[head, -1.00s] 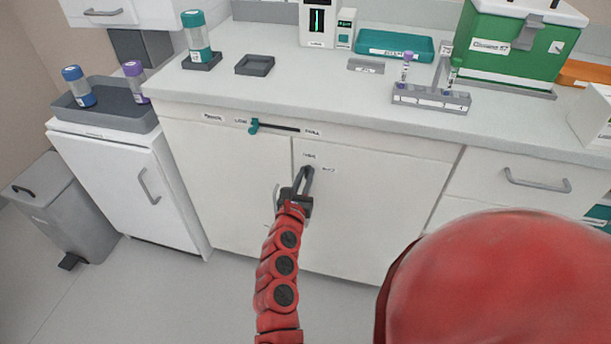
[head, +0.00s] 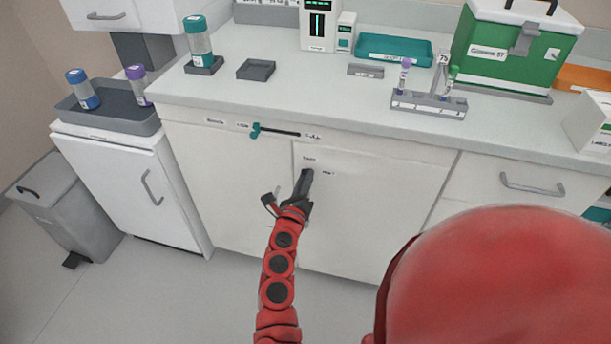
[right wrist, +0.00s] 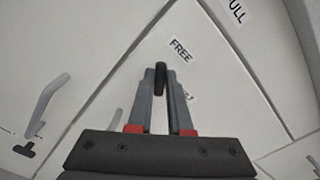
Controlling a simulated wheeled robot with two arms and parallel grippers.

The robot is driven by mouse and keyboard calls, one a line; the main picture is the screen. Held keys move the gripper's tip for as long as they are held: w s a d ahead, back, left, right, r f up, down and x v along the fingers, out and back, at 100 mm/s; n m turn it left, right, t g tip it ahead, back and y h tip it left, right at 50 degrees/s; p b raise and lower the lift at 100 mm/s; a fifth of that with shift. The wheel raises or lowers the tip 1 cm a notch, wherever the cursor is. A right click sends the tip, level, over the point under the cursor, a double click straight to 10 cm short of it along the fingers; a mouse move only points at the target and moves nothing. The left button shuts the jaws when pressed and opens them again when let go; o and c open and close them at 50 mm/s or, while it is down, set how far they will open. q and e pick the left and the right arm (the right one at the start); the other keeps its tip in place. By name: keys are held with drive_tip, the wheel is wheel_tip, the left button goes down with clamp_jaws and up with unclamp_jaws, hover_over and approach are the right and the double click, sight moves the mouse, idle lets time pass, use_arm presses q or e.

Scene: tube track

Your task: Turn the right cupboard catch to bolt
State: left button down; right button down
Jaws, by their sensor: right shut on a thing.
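My right gripper (head: 307,176) is at the front of the white lower cupboard, just right of the gap between its doors. In the right wrist view its fingertips (right wrist: 160,82) are shut on the small dark catch (right wrist: 160,70). The fingers hide much of the catch, and I cannot tell its exact angle. The "FREE" label (right wrist: 181,50) is just above and right of the catch. A second label (right wrist: 189,95) is mostly hidden behind the right finger. Both labels are small in the head view. My left gripper is not in view.
A slider with a teal knob (head: 255,131) is above the doors. A grey handle (right wrist: 47,103) stands out at left in the right wrist view. The counter (head: 310,94) above holds a tube rack (head: 428,104) and a green box (head: 490,62). The floor in front is clear.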

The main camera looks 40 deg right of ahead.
drive_tip(key=n+p, duration=0.3)
drive_tip(key=n, duration=0.2)
drive_tip(key=shift+n, duration=0.3)
drive_tip(key=shift+f+n+p, duration=0.1)
drive_tip(key=shift+n+p, duration=1.3)
drive_tip(key=shift+n, duration=0.9)
drive_tip(key=c, duration=0.8)
unclamp_jaws()
drive_tip(key=shift+c, duration=0.2)
drive_tip(key=v, duration=1.7)
drive_tip(key=shift+a, duration=0.25)
